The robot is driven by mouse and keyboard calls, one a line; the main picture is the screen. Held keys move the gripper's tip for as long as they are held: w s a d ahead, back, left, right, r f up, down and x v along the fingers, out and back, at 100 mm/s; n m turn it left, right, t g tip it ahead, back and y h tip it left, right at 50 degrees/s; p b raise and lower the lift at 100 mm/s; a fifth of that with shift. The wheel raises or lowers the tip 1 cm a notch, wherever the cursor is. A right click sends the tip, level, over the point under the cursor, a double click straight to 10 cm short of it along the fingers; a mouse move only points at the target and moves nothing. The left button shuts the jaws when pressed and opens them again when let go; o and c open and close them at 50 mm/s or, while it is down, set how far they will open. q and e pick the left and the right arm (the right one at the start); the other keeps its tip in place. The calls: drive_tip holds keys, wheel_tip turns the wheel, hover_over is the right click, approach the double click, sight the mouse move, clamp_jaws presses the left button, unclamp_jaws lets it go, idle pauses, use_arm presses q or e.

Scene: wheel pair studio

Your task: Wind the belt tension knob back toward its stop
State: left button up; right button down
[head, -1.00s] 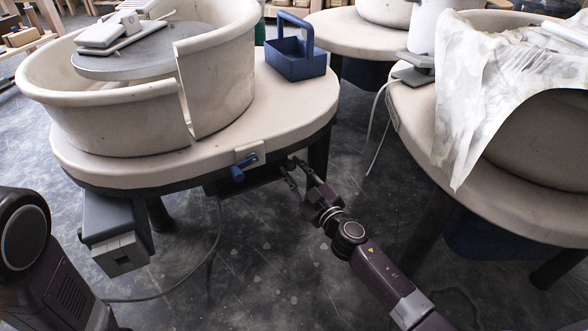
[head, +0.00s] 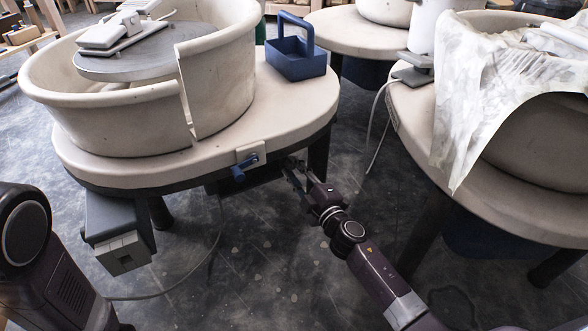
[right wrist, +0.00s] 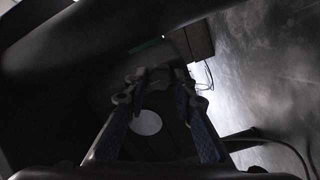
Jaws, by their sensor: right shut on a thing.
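My right gripper (head: 293,170) reaches under the front right edge of the near wheel's table (head: 322,105). In the right wrist view its two fingers (right wrist: 160,82) close in from both sides on a small dark part, which I take to be the belt tension knob (right wrist: 160,73). The gripper is shut on it. The knob is dim there, and its markings and stop cannot be made out. In the head view the fingertips and the table's shadow hide it. My left arm shows at the lower left, but its gripper is out of view.
A blue lever (head: 243,167) sits on the table's front edge, left of my right gripper. A grey pedal box (head: 120,228) hangs at the left. A blue caddy (head: 295,50) stands on the table. A second wheel with a draped cloth (head: 480,90) is at right. Cables cross the floor.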

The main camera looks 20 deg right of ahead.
idle(0.4)
drive_tip(key=c, duration=1.9)
unclamp_jaws()
drive_tip(key=shift+s, duration=0.15)
drive_tip(key=s+d, duration=0.1)
drive_tip(key=s, duration=0.6)
drive_tip(key=shift+d, duration=0.2)
drive_tip(key=shift+s, duration=0.1)
